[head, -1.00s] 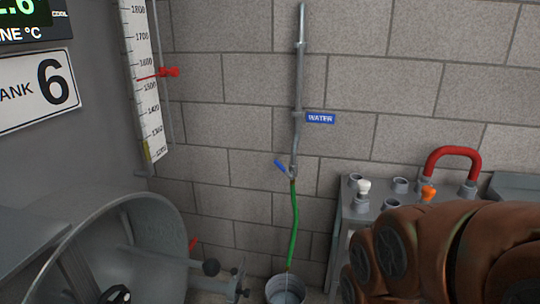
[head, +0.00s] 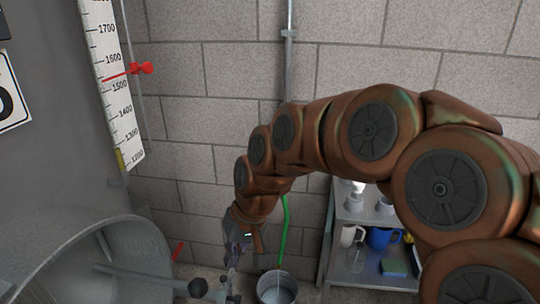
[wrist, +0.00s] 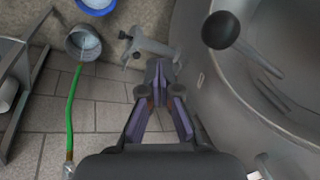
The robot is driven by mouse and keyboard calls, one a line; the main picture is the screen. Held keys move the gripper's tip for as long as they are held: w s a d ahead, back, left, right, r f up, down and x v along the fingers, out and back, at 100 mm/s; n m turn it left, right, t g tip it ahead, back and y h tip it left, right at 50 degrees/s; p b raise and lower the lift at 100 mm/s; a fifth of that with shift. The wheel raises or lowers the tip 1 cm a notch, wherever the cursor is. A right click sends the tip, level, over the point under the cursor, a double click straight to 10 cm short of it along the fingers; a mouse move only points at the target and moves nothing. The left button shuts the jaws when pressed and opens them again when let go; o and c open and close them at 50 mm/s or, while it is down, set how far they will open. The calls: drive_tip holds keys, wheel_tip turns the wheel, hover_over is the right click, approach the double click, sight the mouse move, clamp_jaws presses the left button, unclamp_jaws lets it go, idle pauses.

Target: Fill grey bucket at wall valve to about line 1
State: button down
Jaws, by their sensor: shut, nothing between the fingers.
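The grey bucket (head: 265,290) stands on the floor by the wall, and it also shows in the wrist view (wrist: 70,48). Its inside looks pale blue-grey, like water, but I cannot read lines or a level. The green hose (head: 284,230) hangs down to the bucket, and it also shows in the wrist view (wrist: 73,105). The wall pipe (head: 290,50) runs down behind my arm, which hides the valve and its blue lever in the head view. My gripper (wrist: 160,68) is shut and empty, left of the hose and above the floor in the head view (head: 232,262).
A round tank opening (head: 130,235) with its door arm (head: 150,280) is at lower left. A blue bucket (wrist: 97,4) is cut off at the wrist view's top.

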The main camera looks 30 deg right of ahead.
drive_tip(key=w+d+r+m+t+p, duration=0.1)
drive_tip(key=w+d+r+t, duration=0.15)
drive_tip(key=w+d, duration=0.2)
drive_tip(key=w+d+r+m+t, duration=0.1)
drive_tip(key=w+d+r+m, duration=0.15)
drive_tip(key=w, duration=0.35)
drive_tip(key=w+d+r+m+t+h, duration=0.1)
drive_tip(key=w+d+r+m+t, duration=0.15)
drive_tip(key=d, duration=0.55)
drive_tip(key=w+d+r+m+t+p, duration=0.1)
drive_tip(key=w+d, duration=0.2)
drive_tip(key=d, duration=0.6)
drive_tip(key=w+d+r+m+t+h, duration=0.1)
drive_tip(key=w+d+m+t, duration=0.15)
drive_tip(key=d, duration=0.55)
drive_tip(key=shift+g, duration=0.35)
drive_tip(key=x, duration=0.3)
drive_tip(key=p+x, duration=0.1)
drive_tip(key=x, duration=0.3)
drive_tip(key=a+x, duration=0.1)
drive_tip(key=x, duration=0.2)
drive_tip(key=shift+w+a+f, duration=0.1)
drive_tip(key=shift+f, duration=0.25)
drive_tip(key=shift+w+a+f+p, duration=0.3)
drive_tip(key=shift+w+a+f, duration=0.1)
drive_tip(key=shift+a+f, duration=0.5)
